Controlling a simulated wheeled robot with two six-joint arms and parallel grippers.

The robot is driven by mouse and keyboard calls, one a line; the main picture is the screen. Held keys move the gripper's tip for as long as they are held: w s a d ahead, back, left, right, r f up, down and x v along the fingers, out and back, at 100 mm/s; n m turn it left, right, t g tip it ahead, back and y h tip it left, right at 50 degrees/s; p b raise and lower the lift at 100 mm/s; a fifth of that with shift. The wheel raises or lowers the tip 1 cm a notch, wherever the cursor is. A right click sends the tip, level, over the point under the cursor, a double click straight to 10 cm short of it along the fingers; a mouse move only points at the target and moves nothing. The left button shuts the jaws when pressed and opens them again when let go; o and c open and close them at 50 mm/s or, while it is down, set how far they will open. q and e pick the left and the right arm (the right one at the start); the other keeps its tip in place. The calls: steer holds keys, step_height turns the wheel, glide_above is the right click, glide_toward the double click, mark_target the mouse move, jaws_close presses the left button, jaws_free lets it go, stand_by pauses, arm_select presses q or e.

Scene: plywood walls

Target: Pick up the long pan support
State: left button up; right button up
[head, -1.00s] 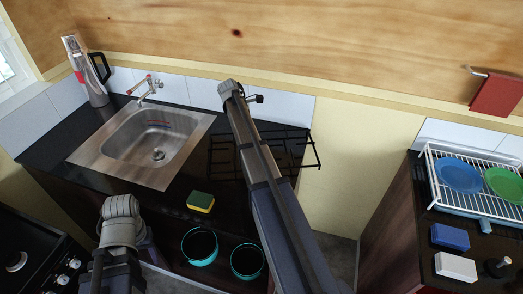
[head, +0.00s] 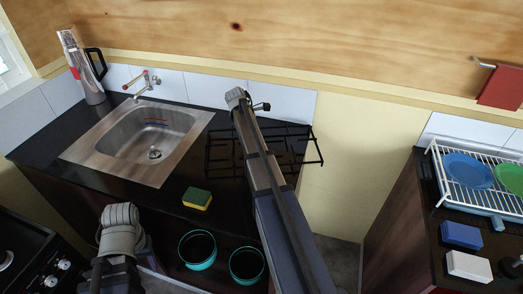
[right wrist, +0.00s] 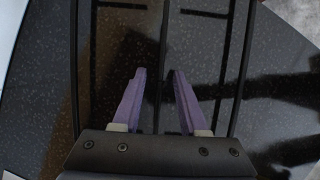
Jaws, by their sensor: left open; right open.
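The long pan support (head: 300,150) is a black wire grate. It lies on the dark counter to the right of the sink, and its right end reaches past the counter's edge. My right arm crosses over its middle and hides part of it. In the right wrist view, the purple fingers of my right gripper (right wrist: 159,72) are open above the pan support (right wrist: 238,75), with one of its bars showing between them. The height gap is unclear. My left gripper (head: 147,246) is low at the left, mostly hidden behind its arm, away from the pan support.
A sink (head: 115,168), a steel flask (head: 82,70) and a yellow-green sponge (head: 197,198) are on the counter (head: 45,150). Two teal-rimmed pots (head: 198,250) stand below. At right are a dish rack (head: 436,160) and a blue block (head: 461,235). A gap separates the counters.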

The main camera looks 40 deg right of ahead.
steer(key=shift+d+f, duration=0.1)
steer(key=shift+f, duration=0.4)
steer(key=shift+s+r, duration=0.1)
steer(key=shift+c, duration=0.2)
jaws_close()
stand_by(0.8)
